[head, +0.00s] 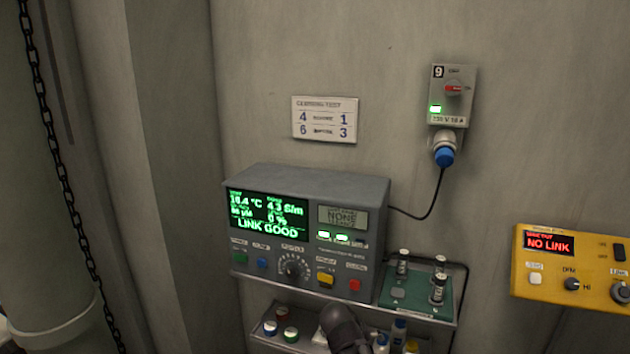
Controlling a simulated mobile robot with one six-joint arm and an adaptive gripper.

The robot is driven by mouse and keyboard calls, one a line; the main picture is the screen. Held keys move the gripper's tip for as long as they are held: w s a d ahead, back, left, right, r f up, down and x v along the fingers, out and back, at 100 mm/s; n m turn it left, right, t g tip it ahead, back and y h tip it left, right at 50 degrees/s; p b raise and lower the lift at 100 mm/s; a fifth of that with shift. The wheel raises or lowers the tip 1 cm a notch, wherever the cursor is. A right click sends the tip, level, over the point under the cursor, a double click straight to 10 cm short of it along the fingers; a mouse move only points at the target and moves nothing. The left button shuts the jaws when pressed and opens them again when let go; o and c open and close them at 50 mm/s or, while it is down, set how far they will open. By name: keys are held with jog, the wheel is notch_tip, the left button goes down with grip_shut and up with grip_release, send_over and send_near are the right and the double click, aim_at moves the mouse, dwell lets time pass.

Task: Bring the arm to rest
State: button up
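A dark rounded part (343,328), apparently of my own arm, rises from the bottom edge in the head view, in front of the lower shelf. The rest of my arm is outside the frame. My gripper's fingers do not show, so its opening and anything in it are hidden from me.
A grey instrument (270,238) reading "LINK GOOD" stands on a wall shelf beside a green block (415,300) with several small cylinders. Below, a lower shelf (262,340) holds capped bottles. A yellow box (570,268) reads "NO LINK". A wall switch (452,95) feeds a blue plug (444,156).

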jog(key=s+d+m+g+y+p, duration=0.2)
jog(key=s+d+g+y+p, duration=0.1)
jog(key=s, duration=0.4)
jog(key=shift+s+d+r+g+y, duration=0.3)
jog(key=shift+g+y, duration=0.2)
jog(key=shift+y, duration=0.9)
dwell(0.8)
